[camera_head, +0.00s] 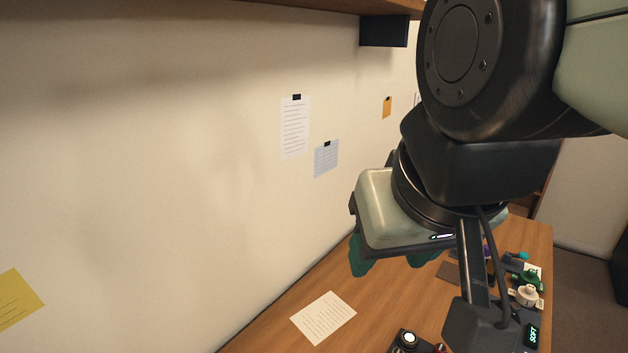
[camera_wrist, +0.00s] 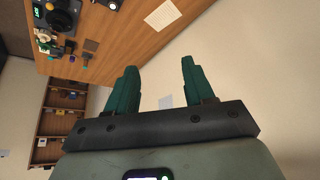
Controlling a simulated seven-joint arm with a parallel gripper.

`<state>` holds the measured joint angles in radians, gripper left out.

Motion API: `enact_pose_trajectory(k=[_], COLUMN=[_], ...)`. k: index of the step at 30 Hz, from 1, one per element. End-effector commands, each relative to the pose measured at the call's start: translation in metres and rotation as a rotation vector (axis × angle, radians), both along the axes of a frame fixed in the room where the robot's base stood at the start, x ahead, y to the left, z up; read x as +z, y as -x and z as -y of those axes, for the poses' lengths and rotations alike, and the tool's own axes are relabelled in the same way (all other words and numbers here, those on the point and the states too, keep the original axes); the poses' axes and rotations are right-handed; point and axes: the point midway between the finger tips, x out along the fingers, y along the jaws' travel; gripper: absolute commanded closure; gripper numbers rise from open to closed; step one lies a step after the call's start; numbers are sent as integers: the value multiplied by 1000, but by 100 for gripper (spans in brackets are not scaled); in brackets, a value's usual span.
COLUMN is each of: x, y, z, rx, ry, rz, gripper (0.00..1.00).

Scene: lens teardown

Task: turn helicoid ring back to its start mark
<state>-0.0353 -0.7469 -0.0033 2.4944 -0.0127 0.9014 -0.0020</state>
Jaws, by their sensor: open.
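My gripper (camera_head: 390,264) is open, raised in the air between the wall and the table. Its two green fingers stand apart in the wrist view (camera_wrist: 160,68) with nothing between them. I cannot make out the helicoid ring or its start mark for certain. In the wrist view a black round part (camera_wrist: 62,18) sits at the upper left, too small to identify, well away from the fingers. In the head view my arm hides part of the table.
The wall stands close on the left.

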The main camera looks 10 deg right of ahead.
Motion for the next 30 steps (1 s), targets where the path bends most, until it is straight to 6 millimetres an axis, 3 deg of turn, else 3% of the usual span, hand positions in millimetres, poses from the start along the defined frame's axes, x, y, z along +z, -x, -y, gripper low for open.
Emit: enact_pose_trajectory(k=[6, 11, 14, 17, 23, 30], x=[0, 1, 3, 3, -14, -69], y=[0, -7, -25, -56, -125, -188], z=[0, 3, 10, 27, 84, 182], rx=[0, -35, -134, -311, -755, -1309], ry=[0, -26, -100, -213, -434, -600], rz=[0, -16, -55, -116, -232, -313], gripper=[47, 24, 24, 24, 24, 24])
